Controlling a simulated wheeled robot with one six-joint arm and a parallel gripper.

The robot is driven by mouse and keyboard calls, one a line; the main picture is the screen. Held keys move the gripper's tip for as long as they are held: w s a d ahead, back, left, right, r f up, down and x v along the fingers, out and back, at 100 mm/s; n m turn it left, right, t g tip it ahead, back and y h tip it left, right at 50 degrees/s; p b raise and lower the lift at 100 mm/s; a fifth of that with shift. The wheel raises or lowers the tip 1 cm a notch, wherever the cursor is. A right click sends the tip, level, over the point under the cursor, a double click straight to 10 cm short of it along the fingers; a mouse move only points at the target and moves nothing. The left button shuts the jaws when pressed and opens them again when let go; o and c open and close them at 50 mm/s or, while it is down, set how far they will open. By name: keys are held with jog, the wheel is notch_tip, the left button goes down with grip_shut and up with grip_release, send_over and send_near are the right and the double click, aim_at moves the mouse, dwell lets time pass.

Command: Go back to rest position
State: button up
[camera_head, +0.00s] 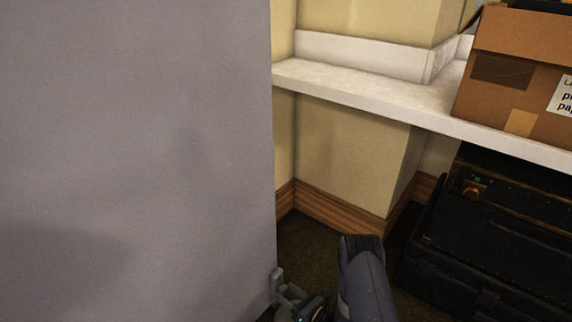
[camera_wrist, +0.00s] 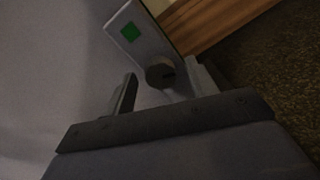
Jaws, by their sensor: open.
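My gripper (camera_wrist: 165,88) is open in the wrist view, with one finger on each side of a dark round knob (camera_wrist: 160,73). The knob sits by a pale plate (camera_wrist: 143,42) with a green square, at the edge of a large grey panel (camera_wrist: 60,70). I cannot tell whether the fingers touch the knob. In the head view the same grey panel (camera_head: 135,150) fills the left side. My arm comes in at the bottom, close to the panel's lower right edge, and its end is partly cut off.
A white shelf (camera_head: 350,92) runs along the cream wall (camera_head: 345,145) and holds a cardboard box (camera_head: 530,70) at right. A black case (camera_head: 470,250) stands on the floor below, right of my arm. Dark carpet (camera_head: 310,240) shows between the panel and the case.

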jog(key=n, duration=0.5)
jog(key=shift+s+d+n+p, duration=0.3)
jog(key=shift+s+d+p, duration=0.2)
jog(key=shift+s+d, duration=0.75)
jog(key=shift+d, duration=0.2)
jog(key=shift+r, duration=0.1)
